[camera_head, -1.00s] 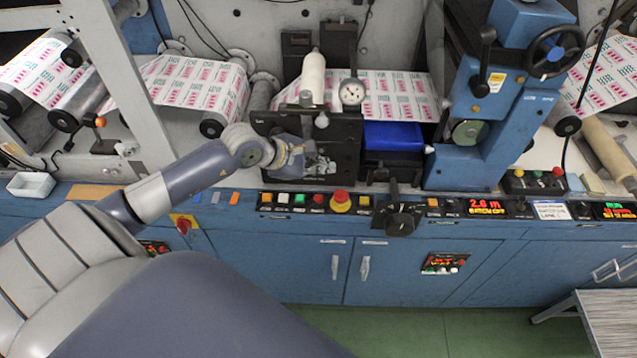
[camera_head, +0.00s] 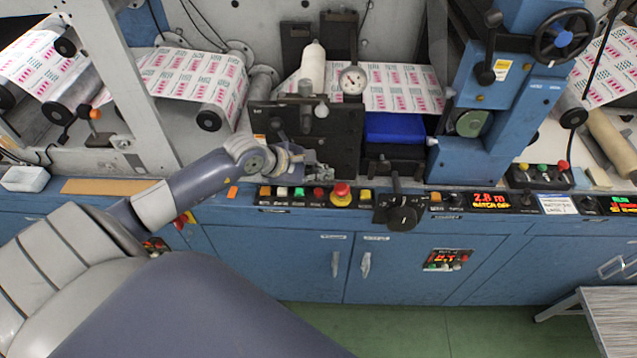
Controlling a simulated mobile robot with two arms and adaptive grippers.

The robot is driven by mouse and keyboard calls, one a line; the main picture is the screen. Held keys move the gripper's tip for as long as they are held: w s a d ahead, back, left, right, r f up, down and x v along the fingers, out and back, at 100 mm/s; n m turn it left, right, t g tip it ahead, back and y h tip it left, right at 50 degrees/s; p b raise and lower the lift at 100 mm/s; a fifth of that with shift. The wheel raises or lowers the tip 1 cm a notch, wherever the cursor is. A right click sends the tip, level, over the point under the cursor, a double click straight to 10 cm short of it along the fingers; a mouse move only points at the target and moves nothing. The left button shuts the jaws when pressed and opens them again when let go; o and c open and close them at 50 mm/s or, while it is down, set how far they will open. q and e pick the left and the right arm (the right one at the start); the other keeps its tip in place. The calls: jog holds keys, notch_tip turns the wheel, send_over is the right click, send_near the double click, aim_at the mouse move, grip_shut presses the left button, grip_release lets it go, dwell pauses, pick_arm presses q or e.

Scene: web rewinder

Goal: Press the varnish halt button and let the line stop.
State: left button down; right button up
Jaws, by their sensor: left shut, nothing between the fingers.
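A dark control strip (camera_head: 298,203) runs along the front edge of the blue machine bench. It carries small orange, white, green, red and yellow buttons, and a red mushroom button (camera_head: 341,190) on a yellow base. The labels are too small to read, so I cannot tell which button is the varnish halt button. My left gripper (camera_head: 318,172) is shut and empty, just above and behind the strip's buttons, in front of a dark machine block (camera_head: 345,135). I cannot tell whether it touches anything. My right gripper is out of view.
A black lever knob (camera_head: 402,214) sticks out right of the mushroom button. Right of it is a red-lit display (camera_head: 491,200) reading "2.8 m". Another button box (camera_head: 540,176) stands farther right. A printed web (camera_head: 400,88) runs over rollers behind. A blue block (camera_head: 394,127) sits behind the strip.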

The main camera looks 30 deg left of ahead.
aim_at(320, 194)
pick_arm(q)
jog(key=shift+f+b, duration=1.2)
jog(key=shift+f, duration=0.6)
jog(key=shift+f+b, duration=0.4)
jog(key=shift+b, duration=0.1)
jog(key=shift+f+b, duration=0.55)
dwell(0.5)
dwell(0.3)
jog(key=shift+r+p, duration=0.55)
jog(key=shift+r, duration=0.45)
